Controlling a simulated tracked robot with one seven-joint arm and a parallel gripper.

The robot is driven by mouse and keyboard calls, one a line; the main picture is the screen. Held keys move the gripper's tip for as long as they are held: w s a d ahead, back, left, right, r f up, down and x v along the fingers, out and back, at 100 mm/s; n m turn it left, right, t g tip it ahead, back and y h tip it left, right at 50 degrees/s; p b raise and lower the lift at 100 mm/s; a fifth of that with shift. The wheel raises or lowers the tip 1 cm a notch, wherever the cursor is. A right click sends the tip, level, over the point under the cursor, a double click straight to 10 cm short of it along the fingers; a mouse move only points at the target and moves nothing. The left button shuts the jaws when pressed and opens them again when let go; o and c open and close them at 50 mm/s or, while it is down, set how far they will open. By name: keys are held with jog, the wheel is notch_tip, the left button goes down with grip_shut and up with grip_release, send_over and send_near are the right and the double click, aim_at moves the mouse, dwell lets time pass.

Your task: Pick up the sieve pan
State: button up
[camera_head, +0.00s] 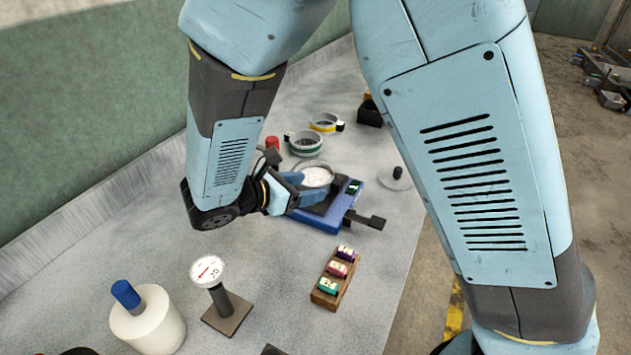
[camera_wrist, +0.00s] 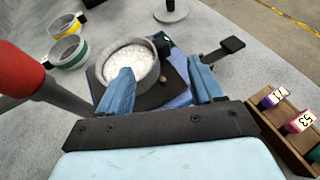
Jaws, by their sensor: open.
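A round grey pan (camera_head: 328,167) holding white grains sits on a blue and black device (camera_head: 318,222). I cannot tell for sure whether it is the sieve pan; two banded round pans stand behind it, one green-banded (camera_head: 304,143) and one yellow-banded (camera_head: 323,122). My gripper (camera_wrist: 160,66) is open, and its fingers are low beside the device. In the wrist view the grain-filled pan (camera_wrist: 152,72) lies just past the fingertips, with the left finger covering part of its near rim. No object shows held between the fingers.
A black-ended lever (camera_wrist: 224,48) sticks out right of the device. A red-topped post (camera_wrist: 18,68) stands close on the left. A wooden rack (camera_head: 331,283) with small labelled blocks, a dial gauge (camera_head: 208,271) and a white cylinder (camera_head: 148,325) are nearer. My arm hides part of the table.

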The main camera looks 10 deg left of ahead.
aim_at(331, 184)
jog(key=shift+f+x, duration=0.1)
jog(key=shift+x, duration=2.05)
jog(key=shift+f+x, duration=0.15)
jog(key=shift+x, duration=2)
jog(key=shift+a, duration=0.1)
grip_shut()
